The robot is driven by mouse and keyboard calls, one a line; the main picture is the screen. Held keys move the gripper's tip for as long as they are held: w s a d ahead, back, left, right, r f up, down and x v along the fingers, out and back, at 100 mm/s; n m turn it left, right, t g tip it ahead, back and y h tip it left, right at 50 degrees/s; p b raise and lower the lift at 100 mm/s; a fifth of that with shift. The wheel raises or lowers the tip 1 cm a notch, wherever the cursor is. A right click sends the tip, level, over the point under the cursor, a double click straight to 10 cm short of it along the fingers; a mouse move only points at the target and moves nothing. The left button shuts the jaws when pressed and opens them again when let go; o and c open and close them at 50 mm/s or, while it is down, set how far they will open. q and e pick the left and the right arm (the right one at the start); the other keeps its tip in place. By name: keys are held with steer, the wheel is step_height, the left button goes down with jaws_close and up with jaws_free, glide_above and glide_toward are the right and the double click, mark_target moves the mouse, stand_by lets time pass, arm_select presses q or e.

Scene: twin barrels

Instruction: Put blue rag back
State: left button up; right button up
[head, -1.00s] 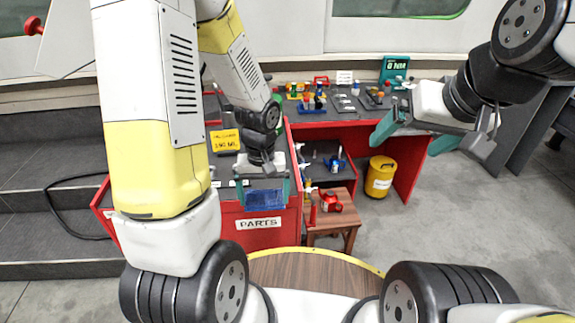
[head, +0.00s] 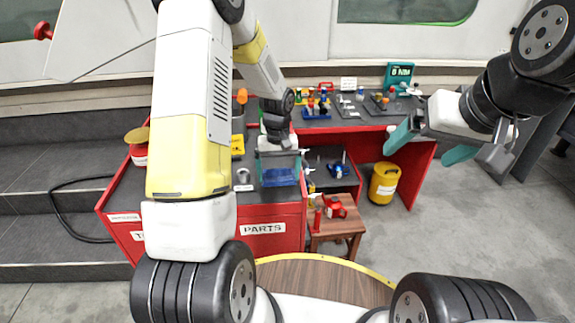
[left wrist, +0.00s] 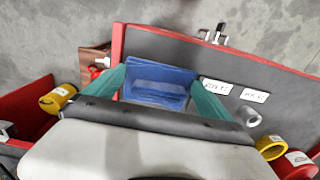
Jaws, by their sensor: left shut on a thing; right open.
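The blue rag (head: 280,177) hangs flat between the fingers of my left gripper (head: 279,165), over the dark top of the red cabinet near its front edge. In the left wrist view the rag (left wrist: 158,84) lies between the two teal fingers (left wrist: 160,92), which close on its sides. I cannot tell whether it touches the cabinet top. My right gripper (head: 432,145) is open and empty, held in the air at the right, in front of the workbench.
The red cabinet with the PARTS label (head: 262,229) has a metal ring (head: 243,180) on top. A wooden stool (head: 338,228) with a red item (head: 334,207) stands beside it. A yellow canister (head: 384,183) is under the workbench (head: 350,120).

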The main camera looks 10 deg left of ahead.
arm_select(q)
steer(key=shift+f, duration=1.4)
steer(key=shift+f, duration=0.1)
steer(key=o, duration=1)
steer(key=shift+c, duration=0.2)
step_height(320, 180, up, 12)
step_height(320, 180, up, 7)
steer(key=t, duration=0.1)
glide_above(279, 179)
steer(key=s, duration=0.3)
steer(key=s+d+r+m+t+h, duration=0.1)
steer(key=s+r+m+t, duration=0.1)
steer(key=s+r, duration=0.4)
steer(key=s+r+m+t+h, duration=0.1)
steer(key=s+r+t, duration=0.2)
steer(key=s, duration=1.1)
step_height(279, 179, up, 3)
steer(key=shift+d+r+m, duration=0.15)
steer(key=shift+d+m, duration=0.2)
steer(key=shift+m, duration=0.05)
